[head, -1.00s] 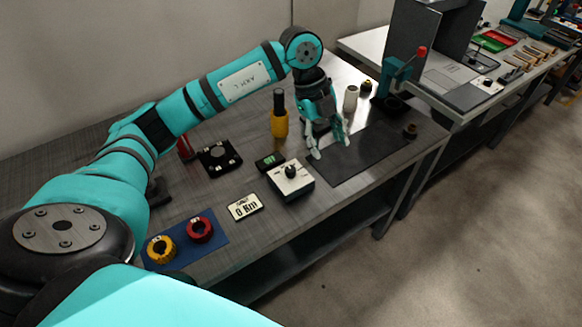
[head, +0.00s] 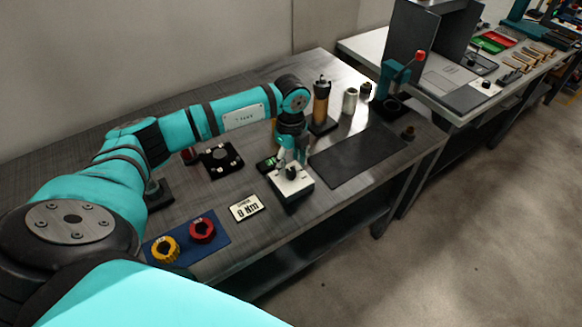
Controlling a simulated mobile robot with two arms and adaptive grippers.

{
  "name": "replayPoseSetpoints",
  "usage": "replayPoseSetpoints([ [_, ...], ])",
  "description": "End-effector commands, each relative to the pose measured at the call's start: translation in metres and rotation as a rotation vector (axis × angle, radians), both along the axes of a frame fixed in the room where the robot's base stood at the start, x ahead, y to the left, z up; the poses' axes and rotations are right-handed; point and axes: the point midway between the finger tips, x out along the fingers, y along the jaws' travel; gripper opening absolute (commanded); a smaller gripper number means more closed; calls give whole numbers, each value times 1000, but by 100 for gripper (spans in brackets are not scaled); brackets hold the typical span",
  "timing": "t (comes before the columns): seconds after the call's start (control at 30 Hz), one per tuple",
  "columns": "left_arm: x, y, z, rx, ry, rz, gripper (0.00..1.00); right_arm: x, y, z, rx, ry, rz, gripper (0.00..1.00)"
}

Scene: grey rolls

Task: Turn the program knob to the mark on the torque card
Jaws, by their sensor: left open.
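The program knob (head: 291,173) is a small black knob on top of a white-faced box (head: 291,188) with dark sides, near the bench's front edge. The torque card (head: 246,207) is a white card to the left of the box. Its large print looks like "8 Nm", but it is small and hard to read. My left gripper (head: 292,161) points down right over the knob, with its fingers open around or just above it; I cannot tell if they touch it. The knob's pointer is too small to read. My right gripper is not in view.
A small display (head: 266,163) sits behind the box, partly hidden by my gripper. A dark mat (head: 357,153) lies to the right. A blue mat (head: 190,254) holds a yellow ring (head: 165,249) and a red ring (head: 202,230). An orange-brown tool (head: 321,103) stands behind.

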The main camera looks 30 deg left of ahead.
Motion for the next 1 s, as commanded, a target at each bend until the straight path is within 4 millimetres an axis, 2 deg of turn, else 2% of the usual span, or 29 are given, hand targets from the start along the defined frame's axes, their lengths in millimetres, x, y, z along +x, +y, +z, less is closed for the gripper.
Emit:
replayPoseSetpoints([
  [0.1,-1,-1,-19,0,3,-1,52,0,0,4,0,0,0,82],
  [0.23,0,0,-32,0,1,0,52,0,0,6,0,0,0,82],
  [0.6,0,0,-38,0,-1,-1,52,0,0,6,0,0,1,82],
  [1.0,0,0,-38,0,-1,-1,1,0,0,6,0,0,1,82],
])
